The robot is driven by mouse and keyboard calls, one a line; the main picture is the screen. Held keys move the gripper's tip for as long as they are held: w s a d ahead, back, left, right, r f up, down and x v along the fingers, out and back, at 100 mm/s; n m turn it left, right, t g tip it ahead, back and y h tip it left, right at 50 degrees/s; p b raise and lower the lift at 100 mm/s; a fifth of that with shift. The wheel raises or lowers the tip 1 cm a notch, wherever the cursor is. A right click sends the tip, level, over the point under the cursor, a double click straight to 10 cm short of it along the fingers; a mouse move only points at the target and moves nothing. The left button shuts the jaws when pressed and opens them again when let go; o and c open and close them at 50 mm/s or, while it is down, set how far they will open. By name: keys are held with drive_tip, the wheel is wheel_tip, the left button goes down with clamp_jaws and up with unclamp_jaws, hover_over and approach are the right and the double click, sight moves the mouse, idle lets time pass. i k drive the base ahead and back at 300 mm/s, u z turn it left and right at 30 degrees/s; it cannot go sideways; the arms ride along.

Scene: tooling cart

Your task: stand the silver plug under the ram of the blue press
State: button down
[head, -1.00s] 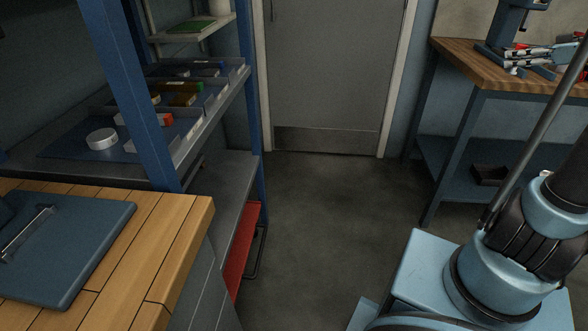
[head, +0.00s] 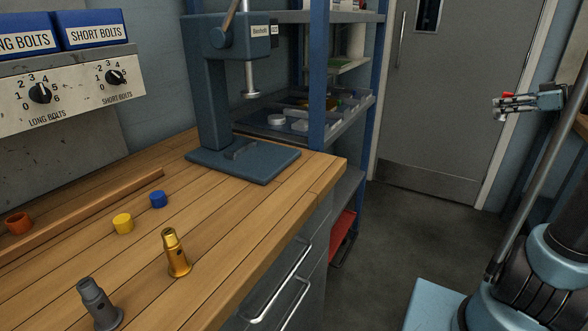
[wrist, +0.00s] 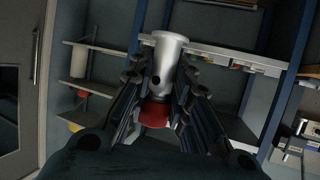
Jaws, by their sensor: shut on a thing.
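The blue press (head: 207,105) stands at the far end of the wooden bench, its silver ram (head: 250,82) raised above its base plate (head: 270,168). My gripper (head: 540,101) is in the air at the right of the head view, well away from the press. It is shut on the silver plug (wrist: 170,58), which also shows small in the head view (head: 499,118). A red cap-like piece (wrist: 153,116) is at one end of the plug, between the fingers; their contact is partly hidden.
A gold plug (head: 177,255) and a dark grey plug (head: 97,305) stand on the bench. Nearby are a blue cap (head: 158,199), a yellow cap (head: 122,223), an orange ring (head: 18,223) and a wooden strip (head: 85,215). A shelf rack (head: 318,110) stands beyond the press. Floor is open mid-view.

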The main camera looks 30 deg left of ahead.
sight(256, 156)
drive_tip(key=u, duration=0.7)
drive_tip(key=k, duration=0.9)
drive_tip(key=u, duration=0.65)
